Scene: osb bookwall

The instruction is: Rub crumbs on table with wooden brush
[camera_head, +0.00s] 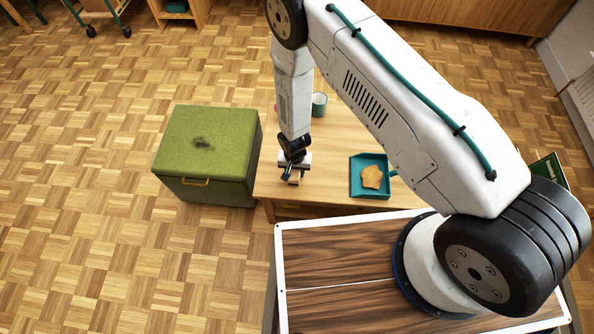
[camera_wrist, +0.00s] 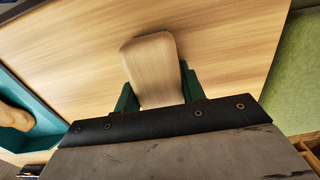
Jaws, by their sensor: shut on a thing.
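The wooden brush (camera_wrist: 153,65) shows in the wrist view as a pale, rounded wooden block between my gripper's teal fingers. My gripper (camera_head: 293,174) is shut on it, low over the left front part of the light wooden table (camera_head: 335,145). I cannot tell whether the brush touches the tabletop, and its bristles are hidden. I can make out no loose crumbs on the table. A teal tray or dustpan (camera_head: 355,190) lies on the table to the right of my gripper, with a tan, irregular piece (camera_head: 372,177) in it.
A green padded box (camera_head: 205,140) with a dark stain on top stands left of the table. A teal-and-white cup (camera_head: 319,104) stands farther back on the table. My arm hides part of the tabletop. The parquet floor (camera_head: 80,200) at left is clear.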

